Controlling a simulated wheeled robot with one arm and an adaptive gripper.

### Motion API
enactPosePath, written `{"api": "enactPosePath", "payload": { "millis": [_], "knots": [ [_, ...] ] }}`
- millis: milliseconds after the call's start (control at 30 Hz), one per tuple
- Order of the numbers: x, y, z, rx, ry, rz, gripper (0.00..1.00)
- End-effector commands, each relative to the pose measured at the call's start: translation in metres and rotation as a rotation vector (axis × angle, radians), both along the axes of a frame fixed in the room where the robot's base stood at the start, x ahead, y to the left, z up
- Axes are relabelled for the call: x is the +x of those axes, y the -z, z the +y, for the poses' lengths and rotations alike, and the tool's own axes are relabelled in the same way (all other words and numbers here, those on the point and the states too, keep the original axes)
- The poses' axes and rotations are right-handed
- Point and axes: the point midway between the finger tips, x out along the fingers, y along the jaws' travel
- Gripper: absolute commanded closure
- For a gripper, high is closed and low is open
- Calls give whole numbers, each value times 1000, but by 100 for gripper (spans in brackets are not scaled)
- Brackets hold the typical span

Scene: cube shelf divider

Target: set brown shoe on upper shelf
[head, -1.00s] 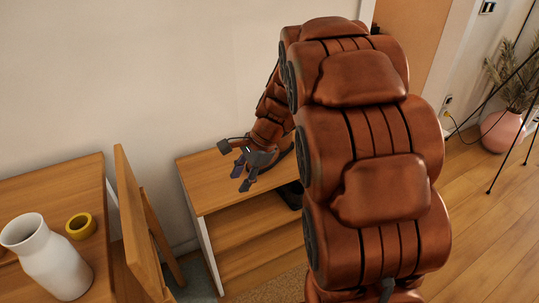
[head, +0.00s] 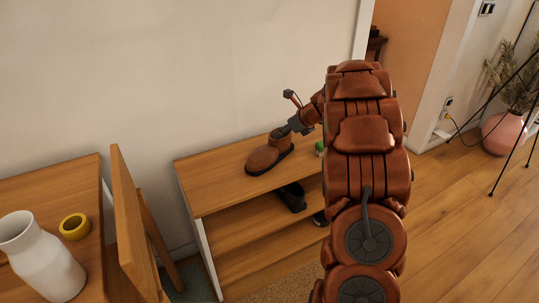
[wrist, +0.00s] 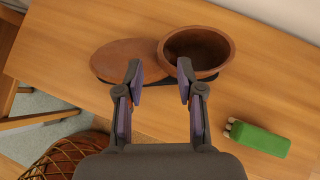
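The brown shoe (head: 268,157) rests upright on the top board of the wooden shelf unit (head: 215,190), its toe to the left. In the wrist view the shoe (wrist: 122,58) shows its round dark opening to the right. My gripper (head: 287,131) is at the shoe's ankle end in the head view. In the wrist view my gripper (wrist: 159,75) has its two fingers apart with nothing clamped between them. The right fingertip overlaps the near edge of the opening; I cannot tell whether it touches.
A green object (wrist: 258,138) lies on the top board, right of the shoe. A dark shoe (head: 292,196) sits on the board below. A wooden panel (head: 135,220) stands left of the shelf.

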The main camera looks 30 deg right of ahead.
Motion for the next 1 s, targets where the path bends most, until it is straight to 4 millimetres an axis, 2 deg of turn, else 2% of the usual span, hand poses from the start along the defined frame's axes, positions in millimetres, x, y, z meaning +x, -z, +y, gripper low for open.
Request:
{"api": "enactPosePath", "payload": {
  "millis": [400, 767, 833, 1000],
  "knots": [
    [24, 42, 9, -2, -2, 3, 62],
    [31, 47, 12, -1, -2, 1, 62],
    [31, 47, 12, -1, -2, 1, 67],
    [31, 47, 12, -2, -3, 1, 84]
  ]
}}
